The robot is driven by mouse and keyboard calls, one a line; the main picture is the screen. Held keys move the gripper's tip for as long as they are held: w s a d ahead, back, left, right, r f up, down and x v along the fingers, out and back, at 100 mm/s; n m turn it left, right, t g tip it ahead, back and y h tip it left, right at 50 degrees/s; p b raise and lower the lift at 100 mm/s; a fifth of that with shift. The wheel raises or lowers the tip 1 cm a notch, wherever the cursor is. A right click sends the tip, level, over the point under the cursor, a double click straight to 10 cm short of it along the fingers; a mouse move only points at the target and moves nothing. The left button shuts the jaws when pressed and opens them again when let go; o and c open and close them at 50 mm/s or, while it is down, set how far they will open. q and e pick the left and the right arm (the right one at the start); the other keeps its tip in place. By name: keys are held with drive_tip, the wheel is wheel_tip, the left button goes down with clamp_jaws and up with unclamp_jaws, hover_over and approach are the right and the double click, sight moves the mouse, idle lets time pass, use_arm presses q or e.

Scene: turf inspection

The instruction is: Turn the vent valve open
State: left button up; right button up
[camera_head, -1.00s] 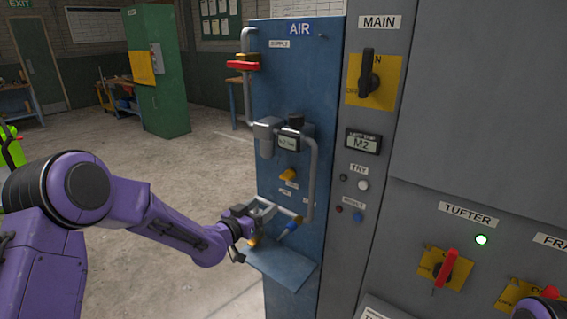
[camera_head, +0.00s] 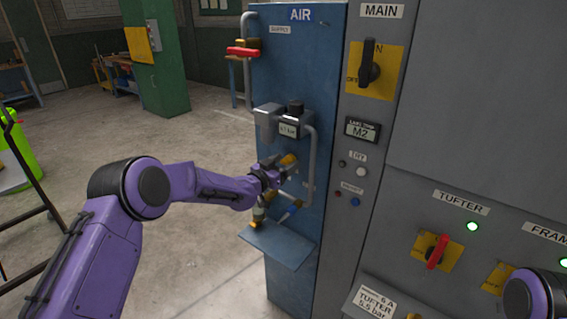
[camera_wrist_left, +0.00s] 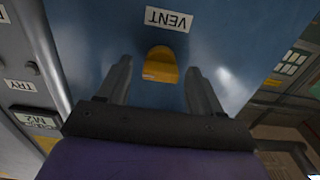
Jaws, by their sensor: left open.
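The vent valve is a small yellow knob (camera_head: 289,160) on the blue AIR panel (camera_head: 281,85), below the regulator. In the left wrist view the knob (camera_wrist_left: 160,65) sits beside a VENT label (camera_wrist_left: 168,19) that appears upside down. My left gripper (camera_head: 285,170) is at the knob. Its fingers (camera_wrist_left: 158,85) are apart, one on each side of the knob, with visible gaps. It holds nothing. My right gripper is not in view; only a purple part of my right arm shows at the lower right.
A red supply handle (camera_head: 243,52) is higher up. Open floor lies left of the panel.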

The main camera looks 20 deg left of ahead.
use_arm(q)
drive_tip(key=c, duration=1.1)
drive_tip(key=shift+o, duration=0.2)
drive_tip(key=shift+m+b, duration=0.6)
drive_tip(key=shift+b, duration=0.3)
drive_tip(key=m+b, duration=0.4)
drive_tip(key=b, duration=0.1)
drive_tip(key=m+b, duration=0.4)
drive_tip(key=b, duration=0.1)
drive_tip(key=m+b, duration=0.5)
drive_tip(key=shift+s+d+f, duration=0.1)
drive_tip(key=shift+d+f, duration=0.15)
drive_tip(key=shift+r+m+b, duration=0.15)
drive_tip(key=shift+m+b, duration=1.75)
drive_tip(key=shift+b, duration=0.1)
drive_tip(key=o, duration=1.1)
drive_tip(key=shift+c, duration=0.2)
